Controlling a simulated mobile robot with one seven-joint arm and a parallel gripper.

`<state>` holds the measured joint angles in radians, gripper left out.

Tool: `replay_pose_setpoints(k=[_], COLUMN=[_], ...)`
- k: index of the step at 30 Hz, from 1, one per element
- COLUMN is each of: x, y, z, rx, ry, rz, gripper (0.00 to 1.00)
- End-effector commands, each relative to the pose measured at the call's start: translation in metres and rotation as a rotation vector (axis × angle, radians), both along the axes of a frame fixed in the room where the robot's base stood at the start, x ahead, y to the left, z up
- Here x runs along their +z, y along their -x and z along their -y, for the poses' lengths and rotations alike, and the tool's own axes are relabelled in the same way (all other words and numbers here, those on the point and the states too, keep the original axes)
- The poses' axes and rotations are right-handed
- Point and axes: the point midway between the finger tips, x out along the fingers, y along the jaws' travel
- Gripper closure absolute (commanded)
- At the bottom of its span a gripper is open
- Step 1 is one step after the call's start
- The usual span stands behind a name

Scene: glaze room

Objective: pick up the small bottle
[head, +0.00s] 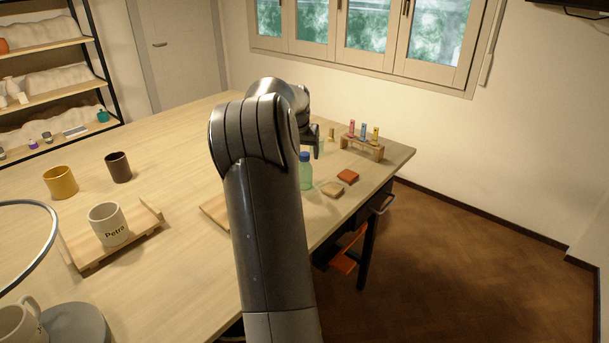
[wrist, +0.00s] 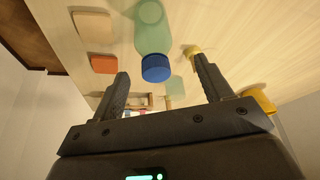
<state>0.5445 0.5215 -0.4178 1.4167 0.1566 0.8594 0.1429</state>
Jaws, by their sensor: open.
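A small translucent green bottle with a blue cap (head: 305,172) stands upright on the table, beside my arm in the head view. In the wrist view the bottle (wrist: 152,32) is seen from its cap end, and the cap shows between the two fingers. My gripper (wrist: 158,75) is open, with nothing clamped in it. No contact with the bottle shows. In the head view only a dark part of my gripper (head: 317,149) shows, just behind the bottle; my arm hides the rest.
An orange-red tile (head: 348,176) and a tan tile (head: 332,190) lie right of the bottle. A wooden rack (head: 362,147) with coloured vials stands behind, near the table's right edge. A yellow item (wrist: 192,51) is close to one finger. Mugs and a wooden tray (head: 120,245) are at left.

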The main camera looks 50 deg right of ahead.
Motion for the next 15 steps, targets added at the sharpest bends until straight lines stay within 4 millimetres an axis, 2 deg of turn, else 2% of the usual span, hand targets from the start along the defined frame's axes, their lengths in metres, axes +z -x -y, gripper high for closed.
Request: replay_pose_setpoints(k=[5, 12, 15], x=[-0.015, -0.046, -0.049], y=[0.0, -0.003, -0.004], z=[0.006, 0.019, 0.021], rx=[-0.001, 0.0, 0.0], ry=[-0.001, 0.0, 0.001], rz=[0.0, -0.001, 0.0], gripper=[0.29, 0.29, 0.29])
